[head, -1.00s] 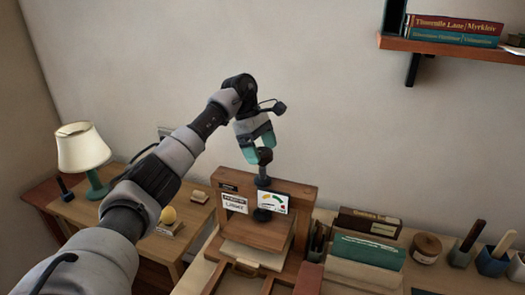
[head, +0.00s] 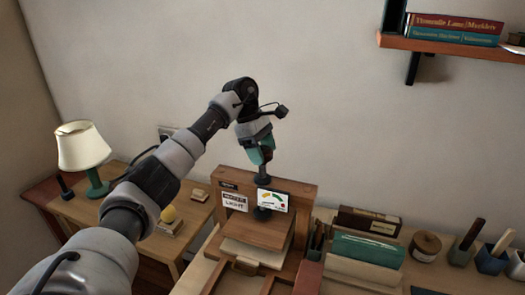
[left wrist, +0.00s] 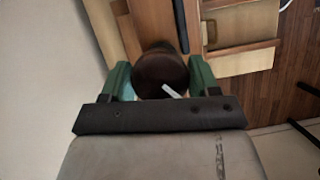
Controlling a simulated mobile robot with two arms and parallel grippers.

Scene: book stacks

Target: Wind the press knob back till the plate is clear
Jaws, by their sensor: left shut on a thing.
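The wooden press (head: 306,203) stands on the desk, with a label and a small gauge card (head: 272,200) on its crossbeam. A dark screw runs down through the beam to the wooden plate (head: 258,232). Pale material (head: 250,252) lies right under the plate; I cannot tell whether they touch. My left gripper (head: 264,160) is above the beam, shut on the press knob. In the left wrist view the round dark knob (left wrist: 160,72), with a white mark, sits between the green fingers (left wrist: 160,82). In the head view the fingers mostly hide it. My right gripper is out of view.
Boxes (head: 366,222), a jar (head: 426,246) and pen cups (head: 492,260) are right of the press. A shelf (head: 440,45) with books is on the wall.

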